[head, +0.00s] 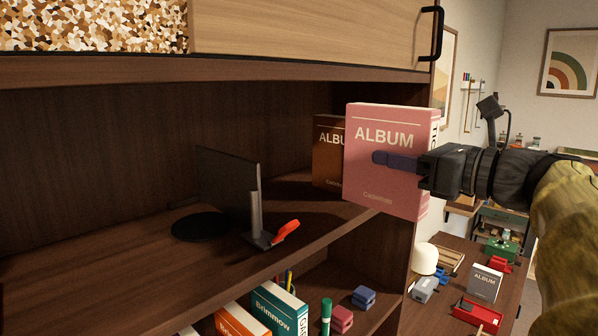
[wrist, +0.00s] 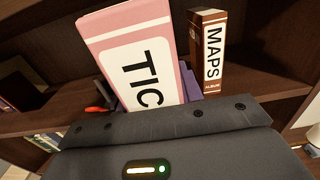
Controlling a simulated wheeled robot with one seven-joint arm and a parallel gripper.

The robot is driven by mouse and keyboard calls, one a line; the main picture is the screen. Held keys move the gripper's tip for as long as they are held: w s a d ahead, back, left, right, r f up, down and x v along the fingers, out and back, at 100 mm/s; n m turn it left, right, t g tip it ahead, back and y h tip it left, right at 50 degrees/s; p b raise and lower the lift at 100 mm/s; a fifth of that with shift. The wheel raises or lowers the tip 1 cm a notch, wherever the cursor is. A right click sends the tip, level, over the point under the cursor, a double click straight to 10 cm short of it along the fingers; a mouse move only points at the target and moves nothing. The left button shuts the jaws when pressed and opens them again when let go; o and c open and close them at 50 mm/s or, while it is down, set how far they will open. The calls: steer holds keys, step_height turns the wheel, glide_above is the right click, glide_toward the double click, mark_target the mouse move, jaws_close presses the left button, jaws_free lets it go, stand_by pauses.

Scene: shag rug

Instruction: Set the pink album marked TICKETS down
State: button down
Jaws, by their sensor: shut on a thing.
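The pink album (head: 380,160) is upright in the head view, its cover reading ALBUM and facing me. In the wrist view its spine (wrist: 140,65) shows the letters TIC; the rest of the label is hidden by my gripper's body. The album is in front of the shelf's right part. I cannot tell whether its bottom edge touches the shelf board (head: 130,275).
A brown album (head: 328,172) marked MAPS (wrist: 211,55) stands just behind the pink one. A black screen-like panel (head: 228,185) and an orange-handled item (head: 286,232) are further left. Bare board lies between them.

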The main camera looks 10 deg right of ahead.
steer(key=p+x, duration=0.5)
steer(key=x, duration=0.9)
steer(key=shift+p, duration=0.3)
steer(key=shift+a, duration=0.1)
steer(key=shift+w, duration=0.1)
steer(key=f, duration=0.1)
steer(key=f+p, duration=0.1)
steer(key=w+f+p, duration=0.1)
steer(key=shift+a+f, duration=0.25)
steer(key=shift+a, duration=0.1)
steer(key=shift+f, duration=0.15)
